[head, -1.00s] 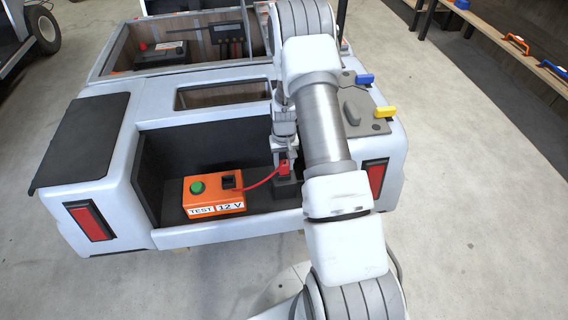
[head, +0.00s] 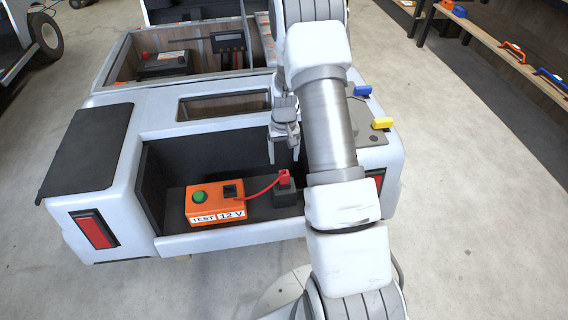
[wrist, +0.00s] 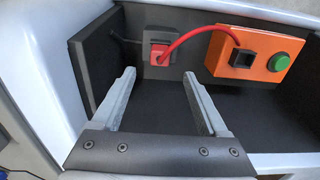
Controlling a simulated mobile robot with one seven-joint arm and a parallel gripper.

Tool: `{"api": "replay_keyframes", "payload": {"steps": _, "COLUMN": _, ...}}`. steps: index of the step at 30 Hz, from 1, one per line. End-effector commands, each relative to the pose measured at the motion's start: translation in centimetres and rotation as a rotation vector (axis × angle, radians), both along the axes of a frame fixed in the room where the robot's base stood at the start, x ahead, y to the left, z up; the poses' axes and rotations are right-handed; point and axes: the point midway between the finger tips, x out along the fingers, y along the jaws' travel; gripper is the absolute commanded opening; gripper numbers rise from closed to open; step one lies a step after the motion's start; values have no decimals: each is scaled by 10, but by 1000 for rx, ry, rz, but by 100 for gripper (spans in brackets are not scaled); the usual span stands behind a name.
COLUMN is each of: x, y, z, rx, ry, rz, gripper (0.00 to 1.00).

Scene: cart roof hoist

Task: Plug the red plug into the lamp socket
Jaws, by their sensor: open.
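The red plug (head: 284,177) sits at the dark socket block (head: 285,197) in the cart's rear bay. In the wrist view the red plug (wrist: 160,54) appears seated in the face of the dark block (wrist: 150,69); how deep it is in cannot be told. A red cable (head: 262,188) runs from the plug to an orange test box (head: 215,206) with a green button. My gripper (head: 284,160) is open and empty, just above the plug and apart from it. In the wrist view its fingers (wrist: 159,76) point toward the plug, one on each side.
The bay's dark wall (wrist: 93,60) stands close beside the socket block. Yellow (head: 382,123) and blue levers (head: 362,90) stand on the cart's right side. A wooden bench (head: 500,50) is at the far right. The floor around the cart is clear.

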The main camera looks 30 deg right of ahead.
Motion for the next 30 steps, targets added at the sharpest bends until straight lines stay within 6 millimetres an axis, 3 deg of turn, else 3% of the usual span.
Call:
{"api": "replay_keyframes", "payload": {"steps": 1, "x": 1, "y": 0, "z": 18, "rx": -1, "ry": -4, "rz": 0, "gripper": 77}}
{"api": "replay_keyframes", "payload": {"steps": 6, "x": 1, "y": 0, "z": 53, "rx": -1, "ry": -3, "rz": 0, "gripper": 77}}
{"api": "replay_keyframes", "payload": {"steps": 12, "x": 0, "y": 0, "z": 76, "rx": 0, "ry": -1, "rz": 0, "gripper": 77}}
{"api": "replay_keyframes", "payload": {"steps": 30, "x": 0, "y": 0, "z": 80, "rx": 0, "ry": 0, "rz": 0, "gripper": 77}}
